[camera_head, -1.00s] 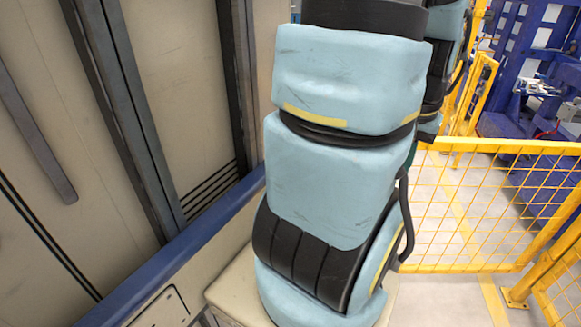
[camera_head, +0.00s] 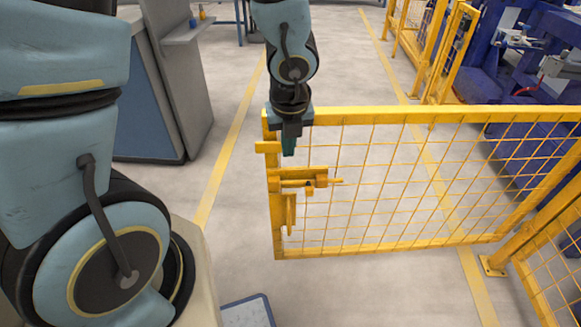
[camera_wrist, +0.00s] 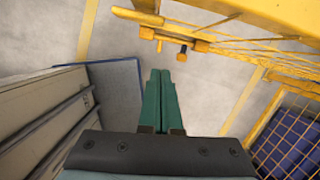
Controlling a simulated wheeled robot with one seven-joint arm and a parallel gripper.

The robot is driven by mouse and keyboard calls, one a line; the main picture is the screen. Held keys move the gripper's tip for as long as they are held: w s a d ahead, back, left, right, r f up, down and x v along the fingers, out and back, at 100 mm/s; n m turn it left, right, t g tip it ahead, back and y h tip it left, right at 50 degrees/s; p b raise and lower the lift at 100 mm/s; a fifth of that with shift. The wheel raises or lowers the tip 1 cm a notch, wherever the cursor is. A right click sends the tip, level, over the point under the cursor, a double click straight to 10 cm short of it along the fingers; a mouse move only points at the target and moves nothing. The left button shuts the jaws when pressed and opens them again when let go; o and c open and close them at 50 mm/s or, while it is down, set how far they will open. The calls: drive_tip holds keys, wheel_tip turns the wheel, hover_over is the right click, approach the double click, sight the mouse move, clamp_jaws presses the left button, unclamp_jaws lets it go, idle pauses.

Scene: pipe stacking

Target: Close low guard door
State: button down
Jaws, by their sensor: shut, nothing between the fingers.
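The low guard door (camera_head: 400,180) is a yellow frame with wire mesh in the head view. Its free end, with a latch (camera_head: 305,180), is at the left; its right end meets a post (camera_head: 505,250). In the wrist view my gripper (camera_wrist: 160,75) shows two green fingers together, holding nothing. The yellow door (camera_wrist: 250,30) runs across the upper right, beside the fingers. I cannot tell whether they touch it.
A grey cabinet (camera_head: 165,90) stands left of the door across a floor strip. Blue machinery (camera_head: 530,60) and more yellow fencing (camera_head: 430,45) are behind and right. A blue-rimmed grey panel (camera_wrist: 115,95) lies left of my fingers in the wrist view. Floor beyond the door is open.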

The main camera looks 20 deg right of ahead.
sight(292, 165)
drive_tip(key=shift+m, duration=0.8)
drive_tip(key=b+x, duration=0.1)
drive_tip(key=x, duration=0.2)
drive_tip(key=w+d+b+x, duration=0.1)
drive_tip(key=x, duration=0.3)
drive_tip(key=b+x, duration=0.2)
drive_tip(key=x, duration=0.1)
drive_tip(key=shift+w+d+f, duration=0.1)
drive_tip(key=shift+w+d, duration=0.25)
drive_tip(key=shift+d, duration=0.05)
drive_tip(key=shift+w+d+f, duration=0.15)
drive_tip(key=shift+w+d, duration=0.1)
drive_tip(key=shift+w, duration=0.35)
